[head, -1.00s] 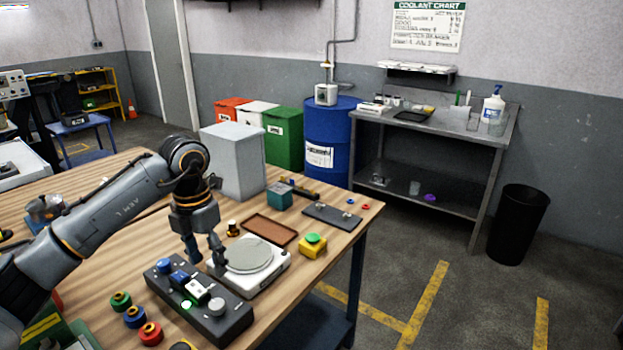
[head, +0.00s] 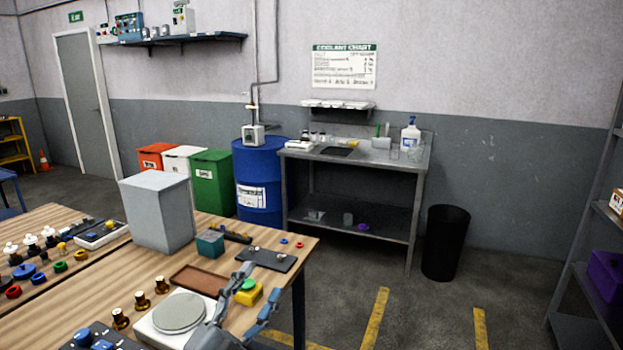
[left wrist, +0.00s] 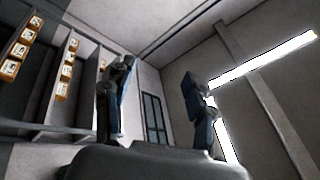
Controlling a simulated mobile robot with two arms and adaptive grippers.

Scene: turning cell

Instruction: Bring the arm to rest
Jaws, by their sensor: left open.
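My left gripper (head: 260,281) shows at the bottom of the head view, fingers pointing up and spread apart with nothing between them. It is in front of the table's right edge and partly covers the yellow box with a green button (head: 248,292) and the round-plated scale (head: 180,313). In the left wrist view my left gripper (left wrist: 158,72) is open and empty, facing the ceiling and upper wall. The rest of the left arm is out of the head view. My right gripper is not in view.
The wooden table (head: 222,262) holds a grey box (head: 158,213), a brown tray (head: 200,279), several brass-coloured pieces and a black control panel (head: 95,340). A black bin (head: 445,243) and shelves (head: 590,290) stand right. Floor right of the table is open.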

